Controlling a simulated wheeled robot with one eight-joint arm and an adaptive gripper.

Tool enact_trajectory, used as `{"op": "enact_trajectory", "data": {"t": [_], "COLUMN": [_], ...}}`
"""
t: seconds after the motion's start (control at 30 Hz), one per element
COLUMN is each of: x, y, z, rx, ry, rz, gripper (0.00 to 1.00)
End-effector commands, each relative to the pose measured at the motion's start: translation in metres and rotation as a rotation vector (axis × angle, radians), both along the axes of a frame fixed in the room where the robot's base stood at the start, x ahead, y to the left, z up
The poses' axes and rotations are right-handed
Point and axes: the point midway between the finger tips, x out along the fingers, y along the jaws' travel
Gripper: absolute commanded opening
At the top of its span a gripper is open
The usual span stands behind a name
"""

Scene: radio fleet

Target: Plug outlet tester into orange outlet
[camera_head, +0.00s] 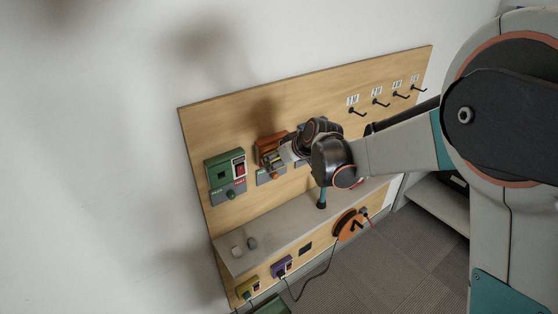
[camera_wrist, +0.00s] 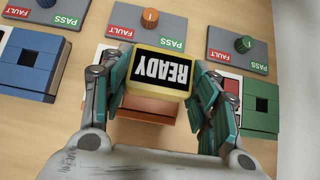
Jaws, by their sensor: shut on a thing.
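The outlet tester (camera_wrist: 155,72) is a yellow-framed block with a black screen reading READY, upside down in the wrist view. My gripper (camera_wrist: 158,85) is shut on it, with one teal finger at each side. The orange outlet (camera_wrist: 147,108) is directly behind the tester and mostly hidden by it. In the head view the orange outlet (camera_head: 268,145) is on the wooden board, with my gripper (camera_head: 285,155) right in front of it. The tester's prongs are hidden, so I cannot tell whether they are in the outlet.
A green outlet (camera_head: 224,168) is left of the orange one; a blue outlet (camera_wrist: 32,62) is on its other side. Grey PASS/FAULT panels with knobs (camera_wrist: 150,18) sit by each outlet. A grey shelf (camera_head: 285,236) runs below. Hooks (camera_head: 380,103) line the board's upper right.

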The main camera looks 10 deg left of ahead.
Motion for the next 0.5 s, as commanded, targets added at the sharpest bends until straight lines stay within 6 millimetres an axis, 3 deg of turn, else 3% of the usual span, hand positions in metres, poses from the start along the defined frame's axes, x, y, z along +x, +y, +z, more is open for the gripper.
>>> {"op": "enact_trajectory", "data": {"t": [0.5], "x": [0.0047], "y": [0.0055], "z": [0.0], "rx": [0.0], "ry": [0.0], "rz": [0.0], "gripper": [0.32]}}
